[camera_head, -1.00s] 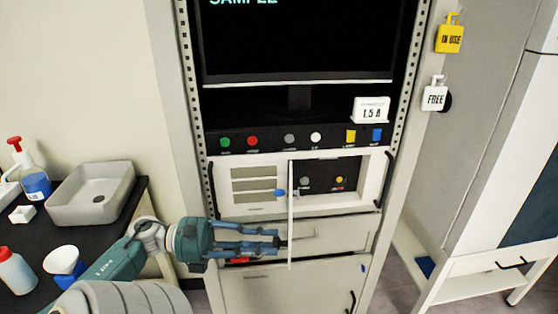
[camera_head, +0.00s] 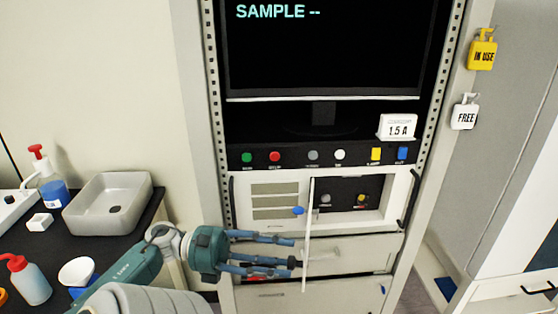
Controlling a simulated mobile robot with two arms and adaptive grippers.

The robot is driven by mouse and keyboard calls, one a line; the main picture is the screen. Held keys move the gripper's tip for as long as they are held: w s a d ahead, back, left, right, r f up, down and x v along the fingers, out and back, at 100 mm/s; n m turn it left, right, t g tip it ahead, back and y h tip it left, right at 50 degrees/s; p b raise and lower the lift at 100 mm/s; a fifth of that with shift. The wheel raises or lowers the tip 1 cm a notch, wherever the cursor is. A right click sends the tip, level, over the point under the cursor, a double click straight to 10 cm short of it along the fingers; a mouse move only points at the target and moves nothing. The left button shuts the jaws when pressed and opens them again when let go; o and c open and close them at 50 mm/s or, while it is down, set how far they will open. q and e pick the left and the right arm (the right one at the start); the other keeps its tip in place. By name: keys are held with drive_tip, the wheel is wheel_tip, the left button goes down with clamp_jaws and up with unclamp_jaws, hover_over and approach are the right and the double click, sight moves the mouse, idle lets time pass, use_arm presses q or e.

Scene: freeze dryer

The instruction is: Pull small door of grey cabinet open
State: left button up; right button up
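The grey cabinet (camera_head: 212,120) stands in the middle of the head view. Its small door (camera_head: 308,230) is a thin white panel seen nearly edge-on, swung out towards me. Right of it, the uncovered recess shows a dark panel (camera_head: 343,197) with a grey and a yellow knob. My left gripper (camera_head: 292,252) comes in from the left, low in front of the cabinet. Its fingers are spread with nothing visible between them, and the tips are just left of the door's lower part. I cannot tell whether they touch it. My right gripper is out of view.
A screen (camera_head: 320,50) and a row of coloured buttons sit above the recess. A dark counter (camera_head: 110,245) on the left holds a grey basin (camera_head: 108,203) and bottles. A white cabinet (camera_head: 520,200) stands right, with floor between.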

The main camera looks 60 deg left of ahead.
use_arm(q)
drive_tip(key=shift+s+f, duration=0.1)
drive_tip(key=v, duration=1.2)
idle(0.4)
